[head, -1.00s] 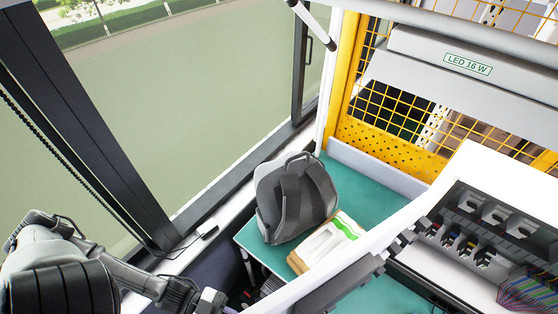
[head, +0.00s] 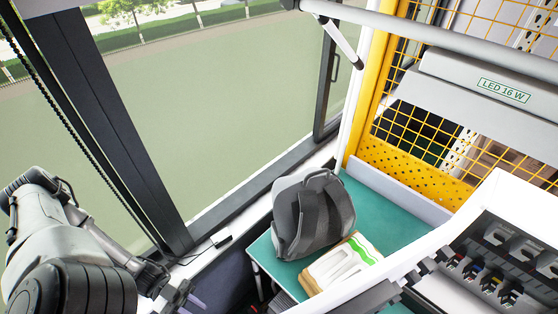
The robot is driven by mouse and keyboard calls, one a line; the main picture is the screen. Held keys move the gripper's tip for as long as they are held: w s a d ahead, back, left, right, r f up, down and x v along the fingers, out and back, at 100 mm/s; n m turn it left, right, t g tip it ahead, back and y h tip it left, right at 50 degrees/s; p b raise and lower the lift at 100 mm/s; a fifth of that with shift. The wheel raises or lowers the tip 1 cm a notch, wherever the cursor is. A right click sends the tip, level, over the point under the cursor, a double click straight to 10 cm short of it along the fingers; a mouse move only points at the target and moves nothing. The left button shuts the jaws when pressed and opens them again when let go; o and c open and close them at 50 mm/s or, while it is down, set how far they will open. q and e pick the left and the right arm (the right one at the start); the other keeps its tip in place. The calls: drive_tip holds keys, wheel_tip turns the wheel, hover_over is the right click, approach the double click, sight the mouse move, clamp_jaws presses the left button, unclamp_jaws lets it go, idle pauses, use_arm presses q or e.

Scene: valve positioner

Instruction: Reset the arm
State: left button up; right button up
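My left arm comes in from the lower left of the head view, beside the window frame. My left gripper (head: 186,298) is at the bottom edge, partly cut off, and its fingers are too small and too hidden to read. Nothing can be made out in it. My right arm and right gripper do not show. No valve positioner can be clearly identified in this view.
A grey backpack (head: 314,213) and a white and green packet (head: 343,262) lie on a green-topped bench (head: 385,210). A white open-front cabinet (head: 487,262) stands at right. Yellow mesh (head: 415,172) and a lamp labelled LED 16 W (head: 490,85) are behind. Windows fill the left.

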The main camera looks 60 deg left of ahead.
use_arm(q)
drive_tip(key=shift+p+x, duration=0.3)
drive_tip(key=shift+x, duration=6.3)
drive_tip(key=shift+d, duration=0.1)
drive_tip(key=shift+s, duration=0.1)
